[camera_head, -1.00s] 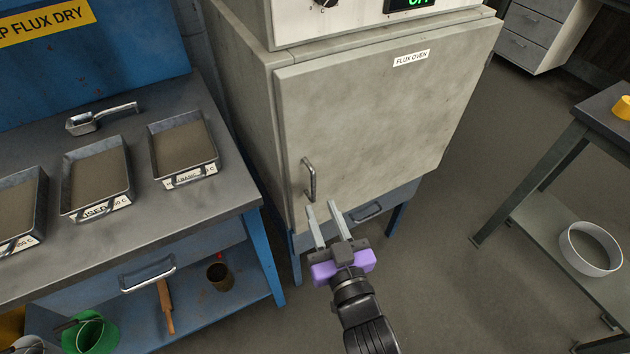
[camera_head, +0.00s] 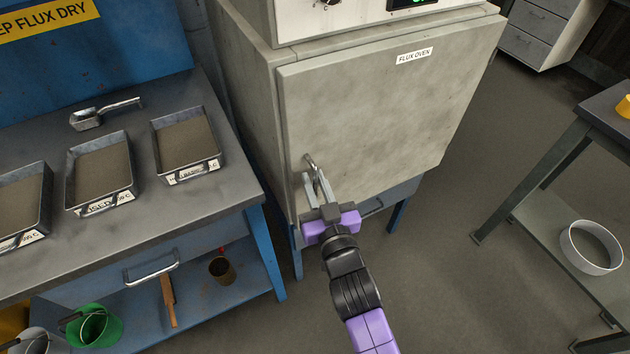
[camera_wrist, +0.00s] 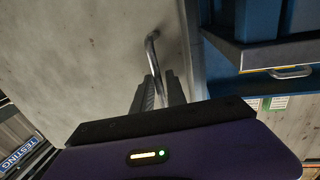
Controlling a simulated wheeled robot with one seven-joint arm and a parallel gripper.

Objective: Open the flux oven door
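The flux oven door (camera_head: 375,115) is a grey panel with a "FLUX OVEN" label, and it sits closed against the oven body. Its curved metal handle (camera_head: 308,160) is at the lower left of the door. My gripper (camera_head: 315,175) is at the handle, with its two fingers close together on either side of the bar. In the wrist view the handle (camera_wrist: 151,50) runs from the door down between the fingers (camera_wrist: 158,92), which appear shut on it. The lower part of the handle is hidden by the fingers.
A bench (camera_head: 228,200) with several flux trays and a metal scoop (camera_head: 100,112) stands left of the oven. A drawer handle (camera_head: 150,268) juts from its front. A table with a white bowl (camera_head: 590,248) stands at right. The floor between is clear.

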